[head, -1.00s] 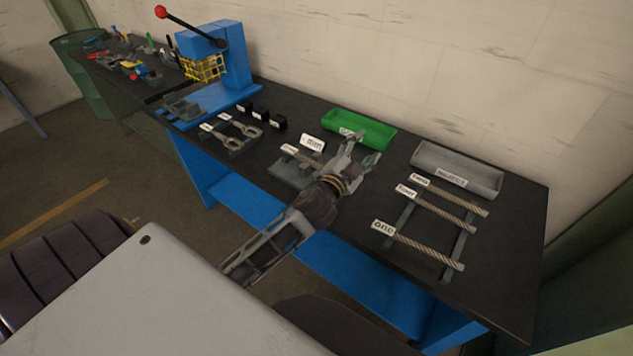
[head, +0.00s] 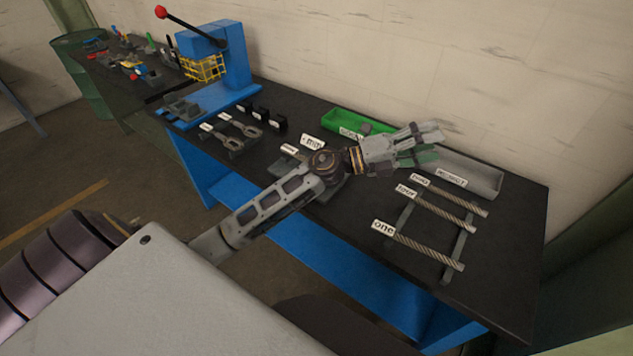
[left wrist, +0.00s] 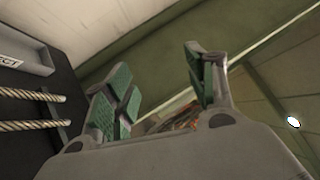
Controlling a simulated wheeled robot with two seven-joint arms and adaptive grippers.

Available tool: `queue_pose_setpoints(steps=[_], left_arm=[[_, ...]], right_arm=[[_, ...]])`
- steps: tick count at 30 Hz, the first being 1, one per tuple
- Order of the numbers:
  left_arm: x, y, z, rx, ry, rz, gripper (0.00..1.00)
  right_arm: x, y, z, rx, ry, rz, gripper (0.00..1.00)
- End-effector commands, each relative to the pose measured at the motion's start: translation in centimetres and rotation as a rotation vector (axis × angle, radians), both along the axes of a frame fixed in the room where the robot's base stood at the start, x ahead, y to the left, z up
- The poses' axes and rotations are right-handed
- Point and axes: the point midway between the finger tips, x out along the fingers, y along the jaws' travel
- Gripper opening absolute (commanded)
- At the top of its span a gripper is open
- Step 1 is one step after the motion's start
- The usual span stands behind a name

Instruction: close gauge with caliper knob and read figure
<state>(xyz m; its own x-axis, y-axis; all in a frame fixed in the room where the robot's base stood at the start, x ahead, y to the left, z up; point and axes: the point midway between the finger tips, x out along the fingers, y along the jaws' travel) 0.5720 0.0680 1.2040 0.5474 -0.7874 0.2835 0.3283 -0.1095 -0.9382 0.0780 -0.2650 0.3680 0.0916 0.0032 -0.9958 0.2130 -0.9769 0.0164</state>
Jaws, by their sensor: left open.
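My left gripper (head: 436,144) is open and empty, its fingers pointing right, in front of the green and grey trays in the head view. In the left wrist view its green-padded fingers (left wrist: 160,90) are apart with nothing between them. A grey fixture (head: 282,166) with small white labels sits on the bench, mostly hidden behind my left forearm. It may be the gauge; its knob and any figure cannot be made out. Several rope pieces (head: 440,212) with white tags lie on a grey rack at the right; one tag reads "one". My right gripper is not in view.
A green tray (head: 340,119) and a grey tray (head: 485,179) stand along the wall side. A blue press (head: 235,62) with a red-knobbed lever and yellow guard stands further left. Clamp-like parts (head: 240,127) lie in front of it. The bench's right end (head: 505,270) is bare.

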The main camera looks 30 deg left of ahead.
Motion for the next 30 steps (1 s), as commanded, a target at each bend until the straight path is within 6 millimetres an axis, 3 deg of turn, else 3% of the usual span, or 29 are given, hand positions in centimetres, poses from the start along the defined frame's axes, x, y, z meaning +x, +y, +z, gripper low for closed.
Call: queue_pose_setpoints(steps=[9,16,23,30], left_arm=[[-1.2,-1.8,-3.1,0.330,-0.098,-0.178,0.56],[-1.6,-1.2,-6.5,0.582,-0.125,-0.286,0.56],[-1.4,1.4,-9.9,0.841,-0.110,-0.377,0.56],[-1.0,6.0,-12.9,1.112,-0.051,-0.449,0.56]], right_arm=[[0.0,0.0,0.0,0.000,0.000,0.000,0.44],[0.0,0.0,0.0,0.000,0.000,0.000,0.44],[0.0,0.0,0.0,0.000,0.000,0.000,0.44],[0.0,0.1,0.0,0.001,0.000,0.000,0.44]])
